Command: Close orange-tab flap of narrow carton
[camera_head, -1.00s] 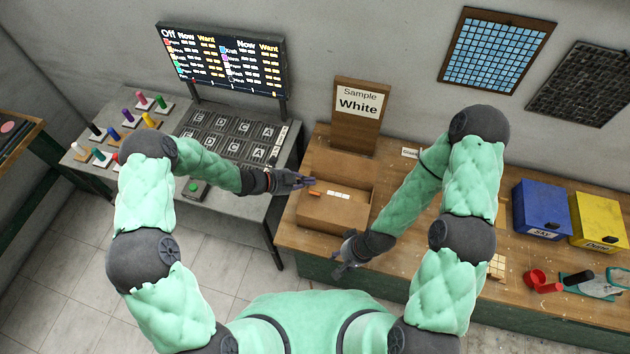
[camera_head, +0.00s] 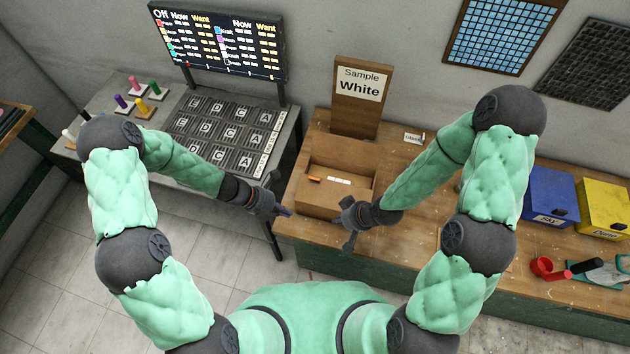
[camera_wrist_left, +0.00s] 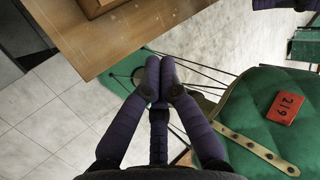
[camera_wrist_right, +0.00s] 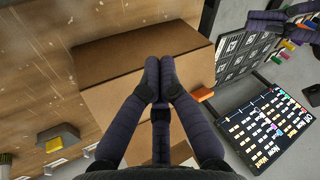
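The brown carton (camera_head: 318,200) stands at the left end of the wooden bench. A small orange tab (camera_head: 314,180) and a white label strip (camera_head: 339,181) show on it. The right wrist view shows a broad brown carton panel (camera_wrist_right: 110,58) with the orange tab (camera_wrist_right: 205,95) at its right edge. My right gripper (camera_head: 349,243) is at the carton's front right, its fingertips together (camera_wrist_right: 153,68) in front of the panel; contact is unclear. My left gripper (camera_head: 288,212) is just left of the carton's front corner, its fingertips together (camera_wrist_left: 160,65) and empty.
A sample board (camera_head: 358,115) reading White stands behind the carton. Blue (camera_head: 550,198) and yellow (camera_head: 604,208) boxes and a red cup (camera_head: 543,266) are at right. A grey table (camera_head: 175,172) with lettered trays is at left, across a floor gap.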

